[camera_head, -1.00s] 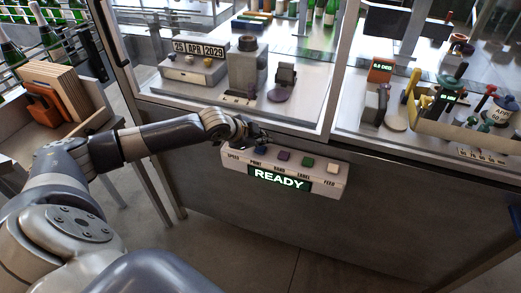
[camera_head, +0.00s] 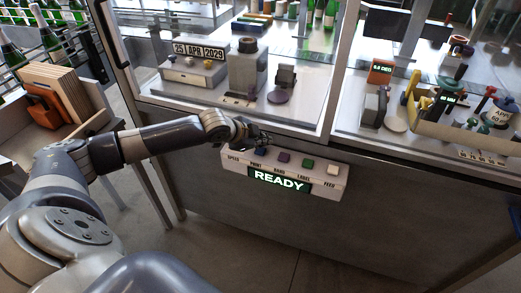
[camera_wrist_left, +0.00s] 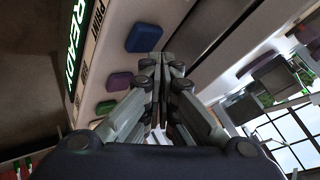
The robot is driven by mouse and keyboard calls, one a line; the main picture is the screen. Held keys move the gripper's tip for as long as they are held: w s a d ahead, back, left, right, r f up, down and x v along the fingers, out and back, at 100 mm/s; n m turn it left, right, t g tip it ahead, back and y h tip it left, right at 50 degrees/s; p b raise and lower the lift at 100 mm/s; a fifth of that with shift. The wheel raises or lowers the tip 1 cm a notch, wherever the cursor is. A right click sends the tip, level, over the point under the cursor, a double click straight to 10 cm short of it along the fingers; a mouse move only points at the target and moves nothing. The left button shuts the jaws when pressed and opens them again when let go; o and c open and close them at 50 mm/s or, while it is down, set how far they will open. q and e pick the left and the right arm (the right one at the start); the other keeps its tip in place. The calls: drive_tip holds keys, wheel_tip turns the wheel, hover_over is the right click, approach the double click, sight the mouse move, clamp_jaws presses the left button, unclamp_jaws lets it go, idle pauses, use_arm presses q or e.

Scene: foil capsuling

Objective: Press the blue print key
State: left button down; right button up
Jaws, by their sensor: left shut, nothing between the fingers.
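The blue print key (camera_head: 262,149) is on top of a pale control panel (camera_head: 337,184) on the front of the machine. In the left wrist view the blue key (camera_wrist_left: 144,38) stands up from the panel beside the word PRINT. My left gripper (camera_head: 259,140) is shut and empty, right by the blue key and partly covering it in the head view. In the left wrist view its fingertips (camera_wrist_left: 152,62) point toward the blue key and lie just below it in the picture. I cannot tell whether they touch it. My right gripper is not in view.
Purple (camera_head: 283,156), green (camera_head: 308,163) and white (camera_head: 333,169) keys sit to the right of the blue one. The panel's display (camera_head: 279,180) reads READY. Window frames and a ledge stand above the panel. The floor in front is clear.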

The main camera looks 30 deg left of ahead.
use_arm(q)
drive_tip(key=shift+f, duration=0.15)
drive_tip(key=shift+f, duration=0.25)
drive_tip(key=shift+f, duration=0.15)
idle(0.5)
drive_tip(key=shift+f, duration=0.45)
idle(0.5)
drive_tip(key=shift+r+p, duration=1)
drive_tip(key=shift+p, duration=0.15)
drive_tip(key=shift+r, duration=0.1)
